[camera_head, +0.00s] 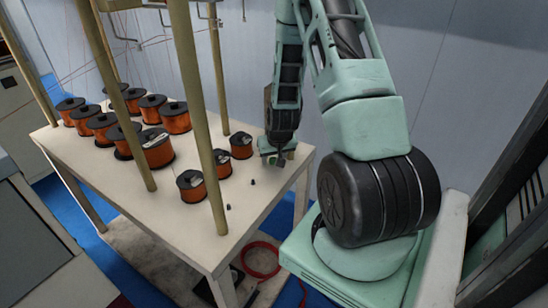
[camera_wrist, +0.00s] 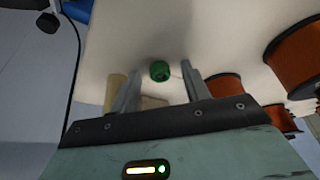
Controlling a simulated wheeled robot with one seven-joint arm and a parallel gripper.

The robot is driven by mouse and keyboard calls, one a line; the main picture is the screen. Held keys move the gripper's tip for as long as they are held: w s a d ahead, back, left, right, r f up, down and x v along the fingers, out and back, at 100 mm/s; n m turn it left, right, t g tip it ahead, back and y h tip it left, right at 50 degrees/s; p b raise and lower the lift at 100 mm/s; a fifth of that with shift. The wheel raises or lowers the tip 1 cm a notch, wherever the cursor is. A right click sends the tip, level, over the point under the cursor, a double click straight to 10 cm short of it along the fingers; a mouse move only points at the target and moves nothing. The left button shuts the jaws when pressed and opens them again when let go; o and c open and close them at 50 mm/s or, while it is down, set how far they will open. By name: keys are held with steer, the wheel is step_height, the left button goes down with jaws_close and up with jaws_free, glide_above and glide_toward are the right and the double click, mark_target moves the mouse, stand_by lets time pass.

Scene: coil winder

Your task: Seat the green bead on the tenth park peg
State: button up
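The green bead (camera_wrist: 160,71) lies on the pale tabletop in the wrist view, between and slightly beyond my fingertips. My gripper (camera_wrist: 162,72) is open, with a gap on both sides of the bead. In the head view my gripper (camera_head: 278,160) is low over the right end of the table, and the bead cannot be made out there. Two small dark stubs (camera_head: 252,182) (camera_head: 228,207) stand on the tabletop left of my gripper. I cannot tell whether they are park pegs, nor which is the tenth.
The table (camera_head: 185,232) carries several copper wire spools (camera_head: 157,148), the nearest (camera_head: 241,146) left of my gripper. Tall tan posts (camera_head: 206,120) rise from it. A tan cylinder (camera_wrist: 115,91) is close to my left finger in the wrist view. The table's front right is mostly clear.

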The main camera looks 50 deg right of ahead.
steer(key=shift+r, duration=0.1)
steer(key=v, duration=1.7)
steer(key=shift+p, duration=0.3)
steer(key=shift+s, duration=0.2)
